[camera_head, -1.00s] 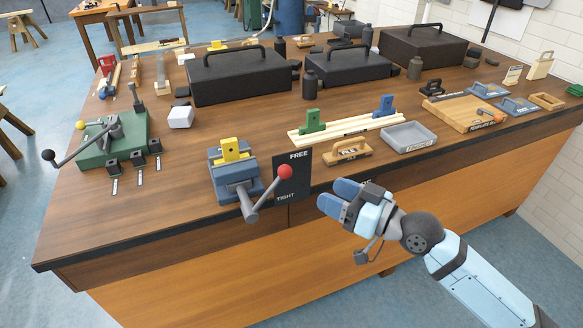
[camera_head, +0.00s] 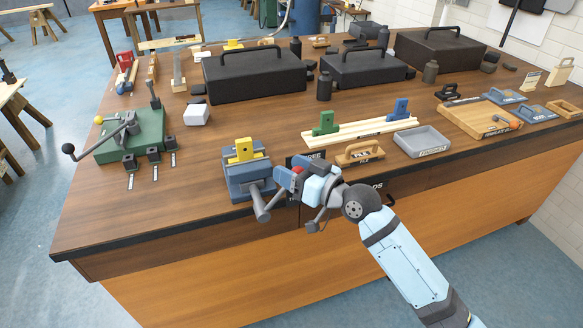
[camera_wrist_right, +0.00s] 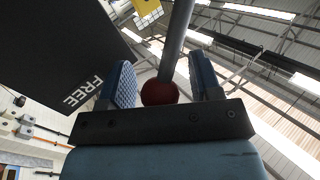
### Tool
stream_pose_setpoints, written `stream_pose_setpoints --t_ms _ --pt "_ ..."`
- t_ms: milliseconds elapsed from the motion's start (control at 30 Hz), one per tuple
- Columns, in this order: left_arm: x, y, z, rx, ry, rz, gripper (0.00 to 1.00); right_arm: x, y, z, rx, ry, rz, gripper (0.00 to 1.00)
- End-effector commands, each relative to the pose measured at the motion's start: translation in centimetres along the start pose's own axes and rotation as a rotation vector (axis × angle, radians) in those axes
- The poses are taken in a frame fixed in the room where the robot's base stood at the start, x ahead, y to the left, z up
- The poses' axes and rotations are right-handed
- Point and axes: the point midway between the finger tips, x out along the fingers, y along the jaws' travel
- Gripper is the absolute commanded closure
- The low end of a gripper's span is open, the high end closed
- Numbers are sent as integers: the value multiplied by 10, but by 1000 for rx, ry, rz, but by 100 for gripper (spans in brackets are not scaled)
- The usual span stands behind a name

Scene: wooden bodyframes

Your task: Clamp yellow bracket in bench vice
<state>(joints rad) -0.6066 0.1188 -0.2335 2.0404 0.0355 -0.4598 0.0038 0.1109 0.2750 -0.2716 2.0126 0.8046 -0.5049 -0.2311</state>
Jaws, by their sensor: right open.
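The blue-grey bench vice (camera_head: 247,178) stands at the front edge of the workbench. The yellow bracket (camera_head: 244,150) sits upright between the vice jaws; I cannot tell how tightly. It also shows at the top of the right wrist view (camera_wrist_right: 147,8). The vice's grey handle bar (camera_head: 260,203) ends in a red ball (camera_head: 297,170). My right gripper (camera_head: 285,178) is at that ball. My left gripper is not in view.
A black sign marked FREE (camera_wrist_right: 75,75) stands right beside the gripper and is mostly hidden in the head view. A green clamp fixture (camera_head: 130,137) is to the left. A wooden handled block (camera_head: 360,153) and grey tray (camera_head: 421,141) are to the right.

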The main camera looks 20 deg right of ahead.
Motion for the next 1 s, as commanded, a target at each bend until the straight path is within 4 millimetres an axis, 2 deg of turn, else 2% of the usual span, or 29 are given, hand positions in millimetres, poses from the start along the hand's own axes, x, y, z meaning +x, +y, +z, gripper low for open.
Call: stream_pose_setpoints --t_ms 267,533,767,1000 --pt "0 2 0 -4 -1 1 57 2 0 0 0 0 0 42" --pt "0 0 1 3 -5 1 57 1 0 0 0 1 0 100" --pt "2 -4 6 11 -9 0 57 0 2 2 9 7 0 100" --pt "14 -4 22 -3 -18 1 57 -4 11 12 82 56 -11 100"
